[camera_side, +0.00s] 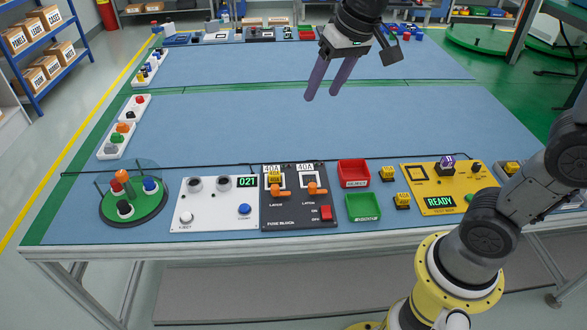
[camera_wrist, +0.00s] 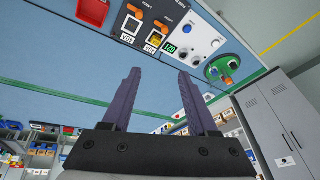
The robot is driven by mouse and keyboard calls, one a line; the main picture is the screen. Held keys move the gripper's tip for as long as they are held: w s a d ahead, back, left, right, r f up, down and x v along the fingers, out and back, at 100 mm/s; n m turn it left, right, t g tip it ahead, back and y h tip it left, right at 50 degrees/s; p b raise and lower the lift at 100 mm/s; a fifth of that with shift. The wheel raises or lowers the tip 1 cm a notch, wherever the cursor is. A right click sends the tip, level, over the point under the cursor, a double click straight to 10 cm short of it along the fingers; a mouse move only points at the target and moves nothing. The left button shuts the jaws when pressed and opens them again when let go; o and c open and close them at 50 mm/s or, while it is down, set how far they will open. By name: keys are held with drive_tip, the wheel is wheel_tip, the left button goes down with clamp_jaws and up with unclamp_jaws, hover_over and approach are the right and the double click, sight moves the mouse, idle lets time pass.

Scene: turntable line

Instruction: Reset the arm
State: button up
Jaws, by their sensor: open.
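My gripper (camera_side: 329,80) hangs high above the blue table (camera_side: 330,120), over its middle, with two purple fingers apart and nothing between them. It also shows in the wrist view (camera_wrist: 160,88), where the fingers are spread and empty. The wrist view looks across the table at a tilt. The gripper touches nothing on the table.
Along the front edge stand a turntable (camera_side: 134,212), a white panel (camera_side: 217,217), a black fuse block (camera_side: 293,222), red (camera_side: 354,174) and green (camera_side: 363,207) bins, and a yellow station (camera_side: 428,177) reading READY. The table's middle is clear.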

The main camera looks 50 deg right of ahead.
drive_tip(key=s+d+f+n+t, duration=0.1)
drive_tip(key=s+f+n, duration=0.2)
drive_tip(key=s, duration=1.5)
wheel_tip(320, 180, down, 2)
drive_tip(key=shift+s+f, duration=0.1)
drive_tip(key=shift+s, duration=0.05)
